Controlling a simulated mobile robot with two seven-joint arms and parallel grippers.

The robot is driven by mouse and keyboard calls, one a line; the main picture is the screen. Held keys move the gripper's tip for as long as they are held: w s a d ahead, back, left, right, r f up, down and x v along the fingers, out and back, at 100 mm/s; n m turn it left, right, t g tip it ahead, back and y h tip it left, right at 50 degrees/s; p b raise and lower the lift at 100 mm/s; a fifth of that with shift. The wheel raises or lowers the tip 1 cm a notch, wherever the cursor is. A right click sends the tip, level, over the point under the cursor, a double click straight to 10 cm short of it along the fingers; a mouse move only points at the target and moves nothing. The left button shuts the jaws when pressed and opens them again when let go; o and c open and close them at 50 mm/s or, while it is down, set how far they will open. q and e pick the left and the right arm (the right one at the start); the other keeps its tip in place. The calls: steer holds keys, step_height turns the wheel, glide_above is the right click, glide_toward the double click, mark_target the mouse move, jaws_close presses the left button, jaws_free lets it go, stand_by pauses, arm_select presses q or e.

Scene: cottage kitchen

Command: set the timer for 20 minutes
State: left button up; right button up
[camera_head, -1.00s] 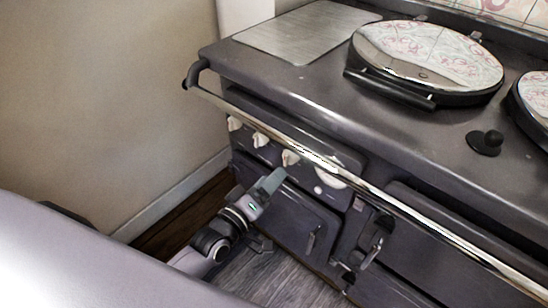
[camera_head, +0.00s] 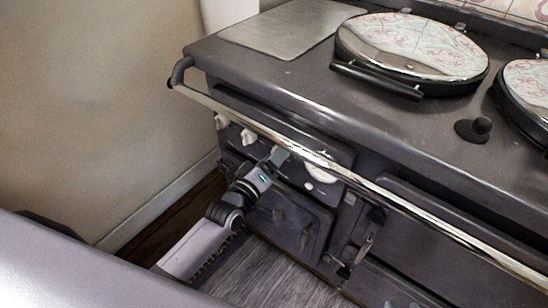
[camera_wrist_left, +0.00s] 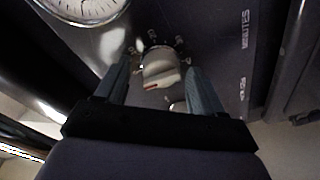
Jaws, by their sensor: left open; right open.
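The timer knob (camera_wrist_left: 160,64) is pale, with a small red mark, on the dark control panel; the word MINUTES is printed to its right in the left wrist view. My left gripper (camera_wrist_left: 157,72) is open, its fingers on either side of the knob with gaps showing. Whether the fingertips touch it cannot be told. In the head view my left gripper (camera_head: 281,155) is at the panel under the front rail and hides this knob. My right gripper is not in view.
A chrome rail (camera_head: 240,118) runs across the range front, just above my left gripper. Two other pale knobs (camera_head: 247,136) sit to the left, and a round white dial (camera_head: 322,170) to the right. The range top (camera_head: 300,75) carries round lids.

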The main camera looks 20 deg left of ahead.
arm_select(q)
steer(key=c, duration=1)
steer(key=shift+c, duration=0.2)
steer(key=shift+m, duration=0.4)
steer(key=shift+f+m+t+h, duration=0.1)
steer(key=shift+m+h, duration=0.3)
steer(key=shift+m, duration=2.95)
steer(key=shift+r+m+t+h, duration=0.1)
steer(key=shift+m+h, duration=0.3)
steer(key=shift+m, duration=3)
steer(key=shift+f+m+t+h, duration=0.1)
steer(key=shift+m+h, duration=0.3)
steer(key=shift+m, duration=2.95)
steer(key=o, duration=1)
